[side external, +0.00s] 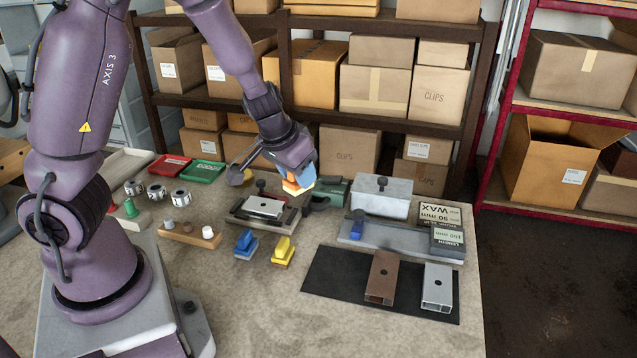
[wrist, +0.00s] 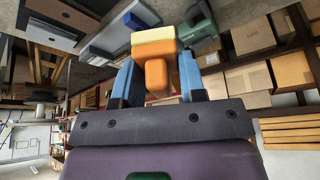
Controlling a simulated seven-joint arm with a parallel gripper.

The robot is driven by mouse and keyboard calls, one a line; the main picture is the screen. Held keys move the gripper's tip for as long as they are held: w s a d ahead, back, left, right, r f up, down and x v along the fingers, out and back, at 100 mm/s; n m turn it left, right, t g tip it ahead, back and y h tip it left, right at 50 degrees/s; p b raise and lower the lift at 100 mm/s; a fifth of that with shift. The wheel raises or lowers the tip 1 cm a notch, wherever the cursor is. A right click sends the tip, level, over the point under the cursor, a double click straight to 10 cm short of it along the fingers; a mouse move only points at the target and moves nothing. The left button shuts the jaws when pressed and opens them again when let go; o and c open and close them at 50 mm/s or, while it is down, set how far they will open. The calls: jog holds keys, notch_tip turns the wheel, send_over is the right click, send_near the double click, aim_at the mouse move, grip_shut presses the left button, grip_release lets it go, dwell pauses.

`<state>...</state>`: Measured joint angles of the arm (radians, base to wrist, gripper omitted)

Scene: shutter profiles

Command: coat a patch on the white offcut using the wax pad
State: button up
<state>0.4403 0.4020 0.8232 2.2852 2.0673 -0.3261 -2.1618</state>
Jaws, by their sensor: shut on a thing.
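My gripper (side external: 298,178) is shut on the orange handle of the wax pad (wrist: 157,74) and holds it up in the air above the back of the bench. Its pale cream and yellow body (wrist: 153,42) shows beyond the blue fingers in the wrist view. A white hollow profile piece (side external: 437,288), which looks like the white offcut, lies on the black mat (side external: 330,282) at the front right, well apart from my gripper. A brown profile piece (side external: 382,277) lies beside it. I cannot make out a coated patch on the white piece.
A clamp fixture with a white plate (side external: 264,208) stands below my gripper. Blue (side external: 246,243) and yellow (side external: 283,251) blocks sit mid-bench.

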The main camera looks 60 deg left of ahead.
send_over(279, 208)
jog(key=s, duration=0.3)
notch_tip(279, 208, down, 4)
jog(key=shift+w+a+f+m+h, duration=0.1)
jog(key=shift+w+f+m+h, duration=0.3)
jog(key=shift+f, duration=0.85)
jog(key=shift+w+d+f+m+h, duration=0.1)
jog(key=shift+w+f+m, duration=0.35)
jog(key=shift+f+m, duration=0.55)
jog(key=shift+w+a+f+m+h, duration=0.1)
jog(key=shift+w+f+m+h, duration=0.25)
jog(key=shift+f, duration=1.1)
jog(key=shift+s+a+f, duration=0.25)
jog(key=shift+a+f, duration=0.15)
jog(key=shift+f, duration=0.15)
jog(key=shift+c, duration=0.4)
jog(key=shift+s+a, duration=2.25)
jog(key=shift+a, duration=0.05)
jog(key=shift+w+d, duration=2.75)
jog(key=shift+d, duration=0.05)
notch_tip(279, 208, up, 8)
jog(key=shift+s+a+r, duration=0.1)
jog(key=shift+s, duration=0.05)
jog(key=shift+a, duration=0.1)
